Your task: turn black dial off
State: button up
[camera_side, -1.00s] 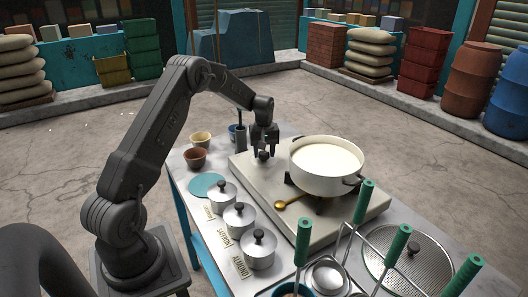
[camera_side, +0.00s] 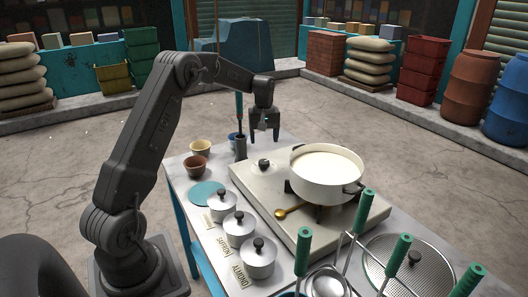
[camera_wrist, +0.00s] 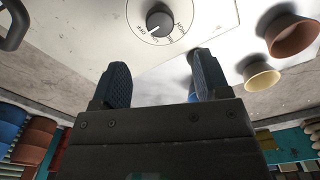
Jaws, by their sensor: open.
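A white pot of milk (camera_side: 326,172) stands on the burner right of the dial. Lidded metal pots (camera_side: 240,228) line the left, with small bowls (camera_side: 196,165) behind.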

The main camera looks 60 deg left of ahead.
jog(key=shift+r, duration=2.35)
